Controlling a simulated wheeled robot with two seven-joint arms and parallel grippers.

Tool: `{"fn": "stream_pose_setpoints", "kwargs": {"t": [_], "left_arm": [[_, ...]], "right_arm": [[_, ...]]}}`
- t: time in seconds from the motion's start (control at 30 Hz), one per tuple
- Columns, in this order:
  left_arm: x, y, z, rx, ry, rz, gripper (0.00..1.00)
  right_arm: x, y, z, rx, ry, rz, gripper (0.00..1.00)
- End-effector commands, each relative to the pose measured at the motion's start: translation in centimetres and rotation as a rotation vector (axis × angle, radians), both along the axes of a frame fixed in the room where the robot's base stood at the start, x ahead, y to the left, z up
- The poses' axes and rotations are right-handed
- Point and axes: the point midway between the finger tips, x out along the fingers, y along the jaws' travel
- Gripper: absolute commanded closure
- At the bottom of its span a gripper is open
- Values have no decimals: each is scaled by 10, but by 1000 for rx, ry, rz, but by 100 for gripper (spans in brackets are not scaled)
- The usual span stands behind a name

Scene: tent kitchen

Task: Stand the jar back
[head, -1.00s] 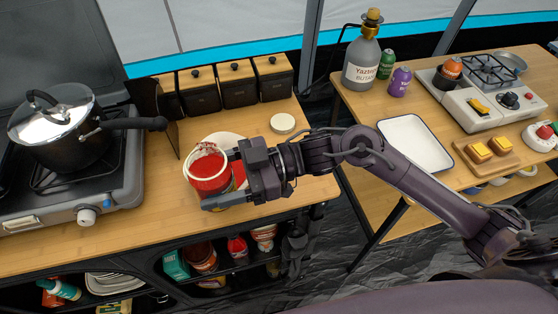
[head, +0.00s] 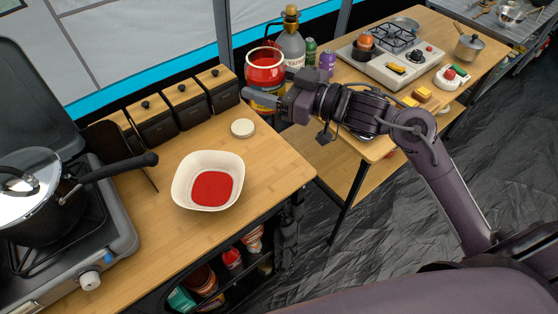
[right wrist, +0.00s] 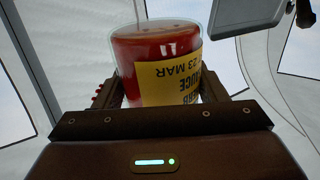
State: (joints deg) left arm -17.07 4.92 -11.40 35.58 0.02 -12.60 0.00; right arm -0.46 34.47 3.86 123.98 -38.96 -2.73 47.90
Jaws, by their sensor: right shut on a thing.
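The jar (head: 265,70) is glass with red sauce inside and a yellow label. My right gripper (head: 266,94) is shut on it and holds it in the air past the back right part of the near counter. The jar looks roughly upright, with its rim at the top. In the right wrist view the jar (right wrist: 155,55) sits between both fingers, and its label reads upside down there. A white bowl (head: 180,182) with red sauce in it stands on the wooden counter (head: 255,185). A round pale lid (head: 243,128) lies on the counter. My left gripper is not in view.
Several dark canisters (head: 185,107) with wooden lids line the counter's back edge. A pot (head: 38,205) on a stove stands at the left. A grey bottle (head: 291,45) stands behind the jar on the second table.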

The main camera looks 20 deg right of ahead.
Motion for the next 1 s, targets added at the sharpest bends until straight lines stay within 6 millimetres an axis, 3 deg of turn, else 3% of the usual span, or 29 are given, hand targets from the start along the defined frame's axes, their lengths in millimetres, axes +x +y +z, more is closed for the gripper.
{"fn": "stream_pose_setpoints", "kwargs": {"t": [0.17,0.7,1.0], "left_arm": [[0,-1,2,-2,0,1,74],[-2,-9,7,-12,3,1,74],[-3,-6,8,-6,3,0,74]], "right_arm": [[3,-11,-2,6,4,-39,78],[3,-12,-118,5,6,-41,78],[4,-11,-155,5,0,-39,78]]}}
